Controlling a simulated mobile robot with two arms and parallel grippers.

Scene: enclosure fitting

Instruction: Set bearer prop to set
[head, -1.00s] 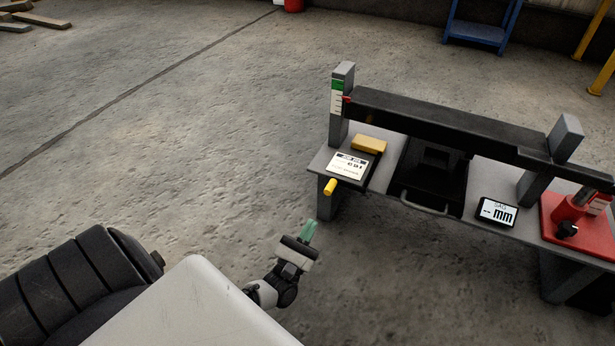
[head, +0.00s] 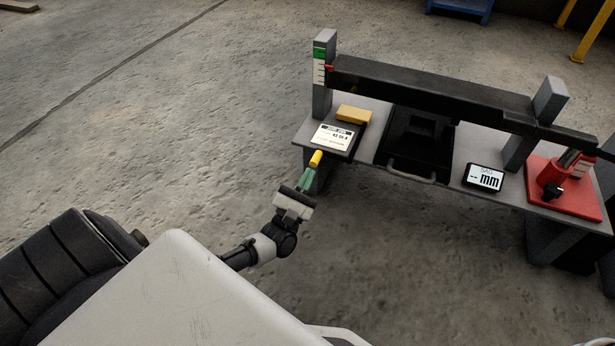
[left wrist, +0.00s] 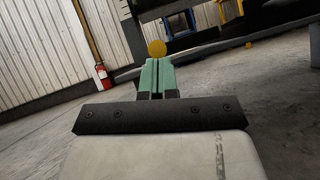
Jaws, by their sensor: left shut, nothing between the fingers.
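A dark beam (head: 430,95) lies across two grey posts above a grey bench. A red jack-like prop (head: 553,178) stands on a red plate under its right end; I cannot tell whether it touches the beam. A yellow knob (head: 316,158) sticks out of the bench's front left edge, and it also shows in the left wrist view (left wrist: 157,47). My left gripper (head: 306,178), with green fingers, is shut and empty. Its tips point at the knob's end; in the left wrist view the fingertips (left wrist: 158,62) line up just below it, contact unclear. My right gripper is not in view.
A labelled plate (head: 332,137) and a yellow block (head: 354,115) sit on the bench's left end. A dark tray with a handle (head: 412,175) fills the middle. A sag display (head: 484,178) reads "-- mm". The concrete floor left of the bench is clear.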

